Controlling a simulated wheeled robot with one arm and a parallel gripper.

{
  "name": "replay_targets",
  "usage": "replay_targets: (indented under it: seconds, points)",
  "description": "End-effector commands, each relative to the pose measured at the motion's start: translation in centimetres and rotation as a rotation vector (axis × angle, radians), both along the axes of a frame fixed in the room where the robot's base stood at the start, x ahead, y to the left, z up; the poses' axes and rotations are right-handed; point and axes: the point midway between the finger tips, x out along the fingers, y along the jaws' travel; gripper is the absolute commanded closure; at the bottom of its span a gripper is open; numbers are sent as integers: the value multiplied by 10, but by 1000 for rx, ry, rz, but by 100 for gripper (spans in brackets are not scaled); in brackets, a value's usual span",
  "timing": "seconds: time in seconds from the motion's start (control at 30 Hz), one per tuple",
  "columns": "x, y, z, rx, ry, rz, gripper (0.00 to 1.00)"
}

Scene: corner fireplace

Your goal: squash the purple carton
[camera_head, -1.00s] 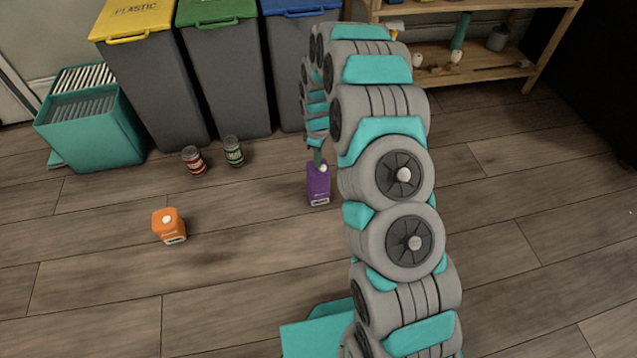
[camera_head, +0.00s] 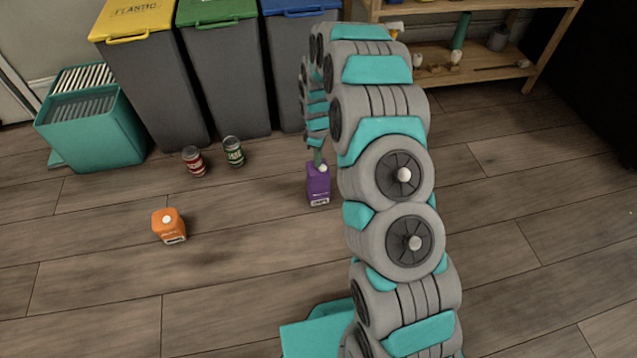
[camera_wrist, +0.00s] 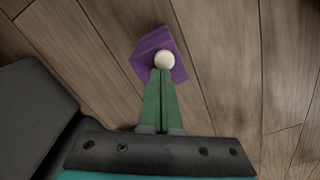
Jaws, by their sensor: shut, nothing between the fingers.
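The purple carton (camera_head: 318,185) stands upright on the wooden floor, left of my arm in the head view. Its white cap shows on top. In the wrist view the carton (camera_wrist: 153,43) lies just beyond the fingertips, with the white cap right at their ends. My gripper (camera_wrist: 163,78) has its two green fingers together with nothing between them. In the head view the gripper tip (camera_head: 317,158) is at the top of the carton. I cannot tell whether the fingers touch it. The carton looks whole.
An orange carton (camera_head: 168,225) stands to the left. A red can (camera_head: 194,161) and a green can (camera_head: 233,152) stand nearer the grey bins (camera_head: 230,85). A teal crate (camera_head: 95,130) is at far left, a wooden shelf (camera_head: 470,75) behind. Floor at right is clear.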

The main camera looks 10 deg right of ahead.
Motion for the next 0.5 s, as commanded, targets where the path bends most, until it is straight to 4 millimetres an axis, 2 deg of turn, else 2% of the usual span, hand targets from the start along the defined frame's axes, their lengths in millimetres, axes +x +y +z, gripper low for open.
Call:
replay_targets:
  seconds: [0.5]
  points:
    - [0,0,-11,0,1,0,100]
